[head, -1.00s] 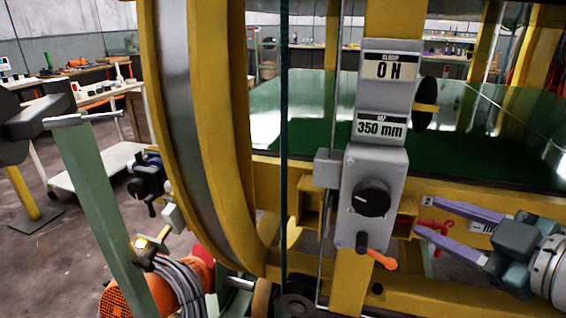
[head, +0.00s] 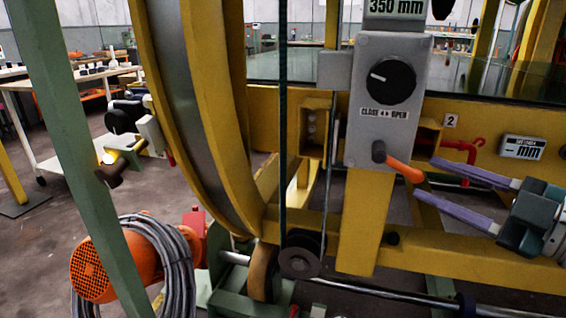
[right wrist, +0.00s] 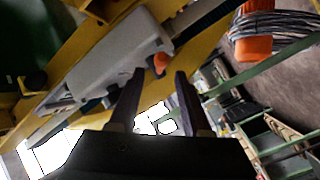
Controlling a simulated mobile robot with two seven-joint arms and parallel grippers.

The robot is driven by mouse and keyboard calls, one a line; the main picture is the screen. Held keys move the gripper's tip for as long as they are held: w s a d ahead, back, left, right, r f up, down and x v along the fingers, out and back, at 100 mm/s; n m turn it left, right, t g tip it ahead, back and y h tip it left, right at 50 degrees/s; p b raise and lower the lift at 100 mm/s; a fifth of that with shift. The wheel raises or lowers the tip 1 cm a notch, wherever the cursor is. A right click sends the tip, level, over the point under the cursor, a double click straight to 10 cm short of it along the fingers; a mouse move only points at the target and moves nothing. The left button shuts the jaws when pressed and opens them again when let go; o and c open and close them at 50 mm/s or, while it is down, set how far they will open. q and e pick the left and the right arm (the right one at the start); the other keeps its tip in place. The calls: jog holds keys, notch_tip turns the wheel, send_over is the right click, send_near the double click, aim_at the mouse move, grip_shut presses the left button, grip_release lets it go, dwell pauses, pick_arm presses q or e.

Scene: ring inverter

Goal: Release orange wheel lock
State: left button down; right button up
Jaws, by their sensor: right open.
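The orange wheel lock handle (head: 405,169) sticks out to the lower right from a dark pivot at the bottom of a grey control box (head: 362,140). My right gripper (head: 424,180) is open to the right of the handle, with purple-grey fingers pointing left. Their tips lie just above and below the handle's free end in the head view. In the right wrist view the orange handle (right wrist: 160,63) shows between the two open fingertips (right wrist: 161,74). I cannot tell whether a finger touches it. My left gripper is not in view.
A large yellow ring frame (head: 205,120) and a dark vertical cable (head: 283,130) stand left of the box. A yellow beam (head: 480,262) runs below my right gripper. A red hook (head: 458,152) sits behind it. An orange motor (head: 105,268) is at lower left.

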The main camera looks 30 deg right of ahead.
aim_at(411, 172)
jog(key=w, duration=0.4)
jog(key=shift+w+a, duration=0.1)
jog(key=shift+a, duration=0.2)
grip_shut()
dwell(0.3)
